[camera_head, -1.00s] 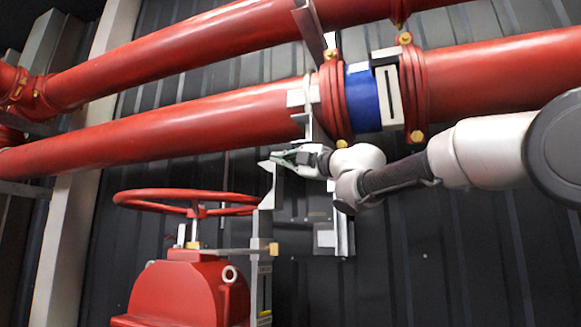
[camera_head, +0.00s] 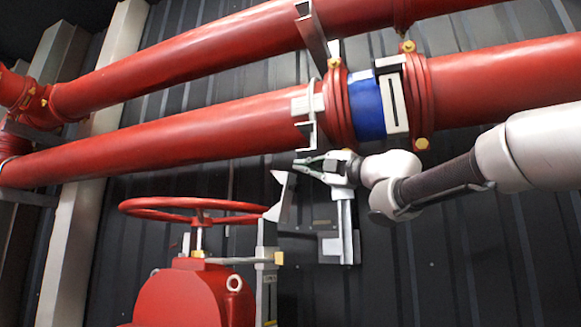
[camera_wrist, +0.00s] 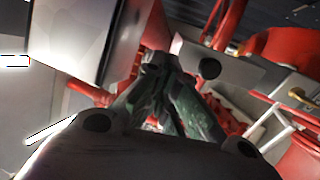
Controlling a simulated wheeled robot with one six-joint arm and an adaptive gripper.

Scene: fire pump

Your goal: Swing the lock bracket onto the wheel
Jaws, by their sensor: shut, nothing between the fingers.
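The red wheel (camera_head: 150,203) lies level above the red valve body (camera_head: 180,297). The lock bracket (camera_head: 283,200) is a grey angled plate at the top of a grey post (camera_head: 266,275). It is tilted, and its lower left corner overlaps the right edge of the wheel rim in the picture; I cannot tell whether they touch. My gripper (camera_head: 298,163) is shut and empty, pointing left just above the bracket's top; contact is unclear. In the wrist view, my shut fingers (camera_wrist: 155,65) are dark and partly shaded, beside a pale plate that I cannot identify.
Large red pipes (camera_head: 200,130) cross above the gripper, with a blue band (camera_head: 366,106) and a grey pipe bracket (camera_head: 306,103). A grey wall bracket (camera_head: 340,246) stands below my wrist. Dark ribbed wall lies behind; the space right of the post is fairly open.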

